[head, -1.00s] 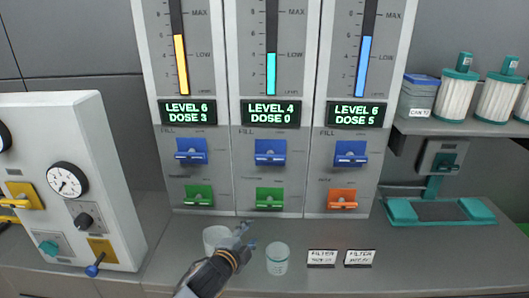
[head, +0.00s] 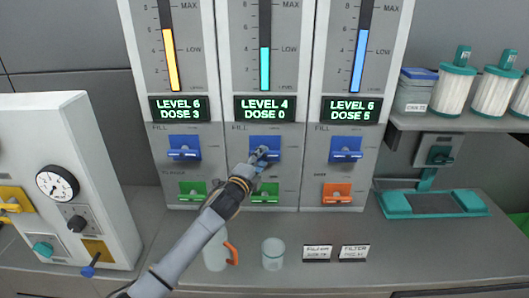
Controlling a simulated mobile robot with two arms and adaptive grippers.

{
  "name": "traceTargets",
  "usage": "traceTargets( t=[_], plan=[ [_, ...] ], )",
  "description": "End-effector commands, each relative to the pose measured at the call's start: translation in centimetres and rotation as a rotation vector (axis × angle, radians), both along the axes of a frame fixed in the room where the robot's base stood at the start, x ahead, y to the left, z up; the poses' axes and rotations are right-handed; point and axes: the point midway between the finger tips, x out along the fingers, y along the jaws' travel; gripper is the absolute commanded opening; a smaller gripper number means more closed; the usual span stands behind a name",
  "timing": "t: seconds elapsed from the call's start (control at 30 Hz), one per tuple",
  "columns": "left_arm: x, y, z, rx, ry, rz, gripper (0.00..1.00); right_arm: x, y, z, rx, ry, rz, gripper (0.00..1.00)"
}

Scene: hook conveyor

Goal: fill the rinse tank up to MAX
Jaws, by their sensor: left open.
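Three tank panels stand side by side. The left gauge (head: 171,62) is yellow, the middle gauge (head: 265,68) cyan and the right gauge (head: 359,62) blue. Their displays read LEVEL 6 DOSE 3, LEVEL 4 DOSE 0 and LEVEL 6 DOSE 5. The cyan column tops out about at LOW, well below MAX. Tank names are not readable. Blue fill levers sit at left (head: 184,148), middle (head: 266,143) and right (head: 346,150). My left gripper (head: 262,155) is open at the middle blue lever and covers part of it; contact is unclear. My right gripper is not in view.
Below are green levers (head: 192,189) at left and middle and an orange lever (head: 337,194) at right. A jug (head: 216,256) with an orange handle, partly behind my arm, and a clear cup (head: 273,253) stand on the counter. Filters (head: 455,87) sit on the right shelf.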

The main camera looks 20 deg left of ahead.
Motion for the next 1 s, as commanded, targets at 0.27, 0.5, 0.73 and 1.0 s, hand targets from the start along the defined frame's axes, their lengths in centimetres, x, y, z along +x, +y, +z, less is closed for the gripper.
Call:
traceTargets(
  t=[0.27,0.5,0.73,1.0],
  plan=[
    [2.8,-0.4,0.0,-0.001,0.000,0.000,0.43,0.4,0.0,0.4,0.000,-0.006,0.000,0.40],
    [3.2,-0.4,0.0,0.000,0.000,0.000,0.43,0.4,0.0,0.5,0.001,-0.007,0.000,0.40],
    [3.2,-0.4,0.0,0.000,0.000,0.000,0.27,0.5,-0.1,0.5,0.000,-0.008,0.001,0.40],
    [3.2,-0.4,0.0,-0.001,0.000,0.000,0.00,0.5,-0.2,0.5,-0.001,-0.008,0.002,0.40]
  ],
)
